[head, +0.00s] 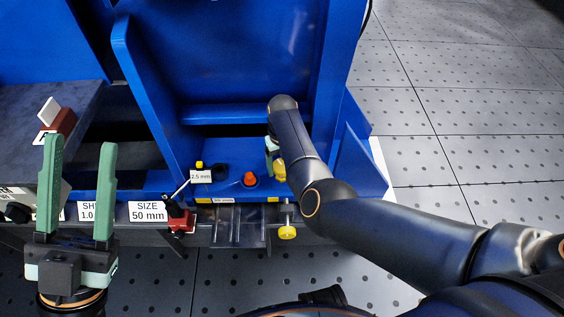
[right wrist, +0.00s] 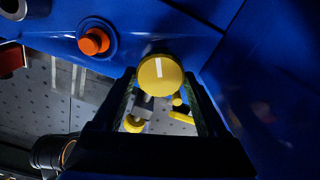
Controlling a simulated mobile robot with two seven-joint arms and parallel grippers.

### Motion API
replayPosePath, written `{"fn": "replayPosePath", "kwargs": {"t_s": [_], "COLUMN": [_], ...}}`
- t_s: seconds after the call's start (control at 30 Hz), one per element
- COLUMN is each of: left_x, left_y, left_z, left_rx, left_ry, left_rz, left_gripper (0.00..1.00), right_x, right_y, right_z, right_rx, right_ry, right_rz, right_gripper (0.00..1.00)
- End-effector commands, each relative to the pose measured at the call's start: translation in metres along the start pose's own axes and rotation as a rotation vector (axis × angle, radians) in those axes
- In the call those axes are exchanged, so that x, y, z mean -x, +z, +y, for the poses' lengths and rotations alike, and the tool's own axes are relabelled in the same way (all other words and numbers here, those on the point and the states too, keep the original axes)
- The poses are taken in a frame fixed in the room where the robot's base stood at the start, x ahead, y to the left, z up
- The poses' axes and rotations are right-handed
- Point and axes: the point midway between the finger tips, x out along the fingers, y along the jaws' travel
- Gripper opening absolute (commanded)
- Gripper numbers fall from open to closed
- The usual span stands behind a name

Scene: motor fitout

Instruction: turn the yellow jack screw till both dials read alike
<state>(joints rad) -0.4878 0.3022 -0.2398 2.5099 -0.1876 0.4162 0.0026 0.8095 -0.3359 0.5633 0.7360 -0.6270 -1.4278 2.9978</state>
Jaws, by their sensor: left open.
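A round yellow knob with a white line (right wrist: 160,72) shows in the right wrist view between the tips of my right gripper (right wrist: 160,80). The fingers stand apart on either side, with a narrow gap to the knob. In the head view this knob (head: 280,171) is partly covered by my right arm and gripper (head: 271,152). A second yellow knob (head: 287,232) hangs below the blue frame's front edge, and it shows lower in the right wrist view (right wrist: 133,124). I cannot tell which is the jack screw. No dial face is readable. My left gripper (head: 76,190) is open and empty at lower left.
An orange-red button (head: 250,179) sits left of the first knob on the blue frame (head: 230,60). A small yellow piece (head: 199,165) stands by a "2.5 mm" label. A red clamp (head: 181,222) with a lever is at the front rail. Open floor lies right.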

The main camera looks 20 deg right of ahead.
Motion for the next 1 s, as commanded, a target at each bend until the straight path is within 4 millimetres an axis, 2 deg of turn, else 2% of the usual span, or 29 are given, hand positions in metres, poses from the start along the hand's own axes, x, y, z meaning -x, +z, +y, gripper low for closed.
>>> {"fn": "replayPosePath", "kwargs": {"t_s": [0.03, 0.2, 0.47, 0.63, 1.0], "left_x": [0.000, 0.000, 0.001, -0.006, -0.029], "left_y": [0.000, 0.000, 0.001, -0.005, -0.027], "left_z": [0.000, 0.000, 0.000, -0.003, -0.013], "left_rx": [-0.001, -0.002, -0.004, -0.003, -0.002], "left_ry": [0.000, 0.000, 0.004, 0.002, 0.000], "left_rz": [0.000, -0.001, -0.007, -0.005, -0.002], "left_gripper": [0.50, 0.50, 0.50, 0.50, 0.50], "right_x": [0.001, 0.003, 0.005, 0.007, 0.009], "right_y": [0.001, 0.003, 0.004, 0.003, 0.004], "right_z": [0.000, 0.000, 0.000, -0.001, -0.003], "right_rx": [0.000, 0.000, 0.003, 0.040, 0.269], "right_ry": [0.000, 0.000, -0.001, -0.003, -0.007], "right_rz": [-0.002, -0.007, -0.010, -0.009, -0.007], "right_gripper": [0.82, 0.99, 0.99, 0.99, 0.99]}}
